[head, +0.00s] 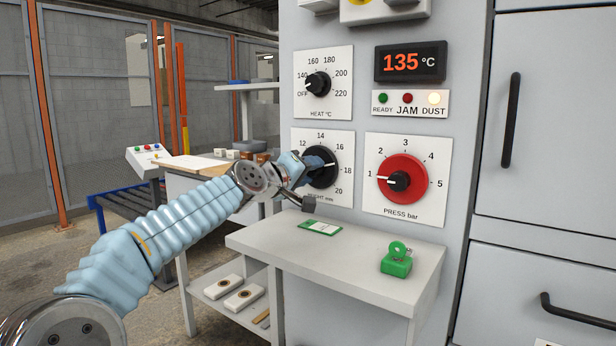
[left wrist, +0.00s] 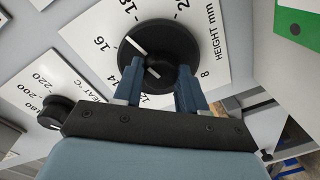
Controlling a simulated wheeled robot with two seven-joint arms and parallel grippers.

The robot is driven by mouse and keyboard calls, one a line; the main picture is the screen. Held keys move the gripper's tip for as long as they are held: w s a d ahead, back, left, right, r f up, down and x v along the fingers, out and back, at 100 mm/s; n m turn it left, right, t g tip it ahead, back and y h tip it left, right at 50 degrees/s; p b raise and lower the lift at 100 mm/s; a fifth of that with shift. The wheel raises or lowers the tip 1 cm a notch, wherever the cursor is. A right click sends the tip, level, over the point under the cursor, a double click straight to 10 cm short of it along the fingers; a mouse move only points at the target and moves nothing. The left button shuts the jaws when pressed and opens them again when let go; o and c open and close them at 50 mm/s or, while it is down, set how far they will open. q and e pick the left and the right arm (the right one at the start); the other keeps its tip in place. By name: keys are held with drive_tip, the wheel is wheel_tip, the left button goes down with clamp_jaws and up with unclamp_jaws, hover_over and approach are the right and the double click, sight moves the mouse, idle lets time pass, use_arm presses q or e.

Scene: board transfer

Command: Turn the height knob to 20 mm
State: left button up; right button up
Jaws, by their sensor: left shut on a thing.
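The height knob (head: 321,170) is a round black knob on a white dial plate (head: 345,140) marked in mm. It also shows in the left wrist view (left wrist: 175,42). Its white pointer line points between 16 and 18. My left gripper (head: 306,170) reaches the knob from the left. In the left wrist view its two blue fingers (left wrist: 158,88) are shut on the knob's grip, one on each side. The gripper hides the left part of the dial in the head view. My right gripper is not in view.
Above is the heat knob (head: 318,85); to the right is the red press knob (head: 400,181). A display (head: 411,62) reads 135 °C, and the DUST lamp (head: 434,98) glows. Below, a shelf (head: 345,262) holds a green padlock-like item (head: 396,262) and a green-and-white card (head: 321,228).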

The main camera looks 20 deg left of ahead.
use_arm(q)
drive_tip(key=m+b, duration=0.1)
drive_tip(key=m, duration=0.1)
drive_tip(key=m+b, duration=0.1)
drive_tip(key=m, duration=0.3)
drive_tip(key=shift+f+b, duration=0.4)
drive_tip(key=m+b, duration=0.1)
drive_tip(key=m, duration=0.2)
drive_tip(key=shift+m, duration=0.3)
drive_tip(key=shift+m+t+b, duration=0.3)
drive_tip(key=shift+m+b, duration=0.3)
drive_tip(key=shift+m, duration=0.7)
drive_tip(key=shift+r, duration=0.1)
drive_tip(key=o, duration=1.1)
drive_tip(key=shift+c, duration=0.2)
drive_tip(key=shift+r, duration=0.1)
drive_tip(key=shift+a, duration=0.1)
